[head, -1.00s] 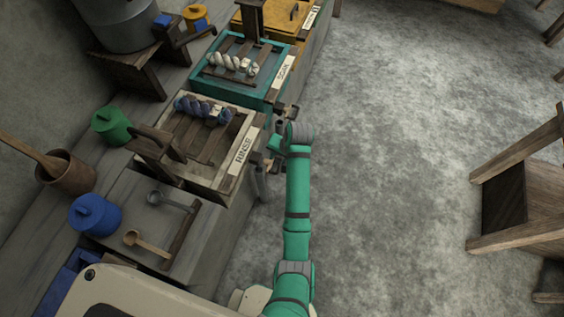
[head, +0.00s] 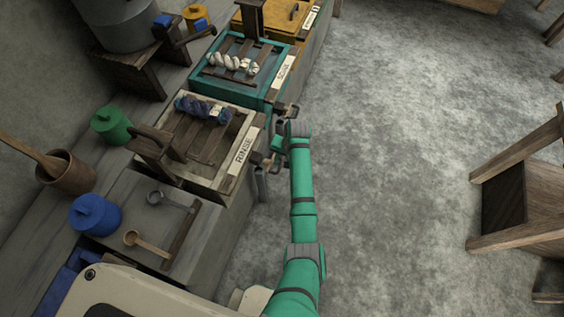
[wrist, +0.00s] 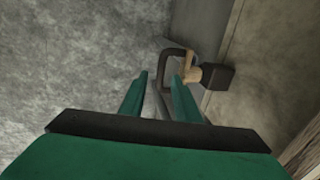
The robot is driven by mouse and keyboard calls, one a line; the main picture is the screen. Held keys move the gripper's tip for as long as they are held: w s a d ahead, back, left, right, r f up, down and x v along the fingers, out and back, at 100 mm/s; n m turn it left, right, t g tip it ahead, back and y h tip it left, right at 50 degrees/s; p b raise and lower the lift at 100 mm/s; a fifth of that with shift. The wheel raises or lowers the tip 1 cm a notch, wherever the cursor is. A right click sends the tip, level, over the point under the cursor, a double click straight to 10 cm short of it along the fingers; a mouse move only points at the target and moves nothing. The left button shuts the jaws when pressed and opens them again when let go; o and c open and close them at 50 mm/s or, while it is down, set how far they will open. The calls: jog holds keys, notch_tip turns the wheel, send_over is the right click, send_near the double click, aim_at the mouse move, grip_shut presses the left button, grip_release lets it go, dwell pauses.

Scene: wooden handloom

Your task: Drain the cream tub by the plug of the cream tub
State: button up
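The cream tub (head: 236,172), labelled RINSE, stands on the bench in the head view. Its plug (head: 257,158) appears as a small dark piece on the tub's aisle side, below the label. In the wrist view the plug shows as a dark block (wrist: 218,76) with a tan stem beside the right fingertip. My gripper (wrist: 160,78) is open, its two green fingers apart, with a grey metal pipe showing between and beyond them. In the head view my gripper (head: 266,141) is close to the tub's side, partly hidden by my wrist. I cannot tell whether it touches the plug.
Blue (head: 94,214) and green (head: 111,124) lidded pots stand by the wall. The floor to the right is clear up to a wooden frame (head: 515,235).

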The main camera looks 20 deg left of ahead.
jog(key=shift+a+f, duration=0.15)
jog(key=shift+f, duration=0.55)
grip_shut()
jog(key=shift+d, duration=0.25)
grip_release()
notch_tip(320, 180, up, 11)
jog(key=d, duration=0.2)
jog(key=shift+f, duration=0.2)
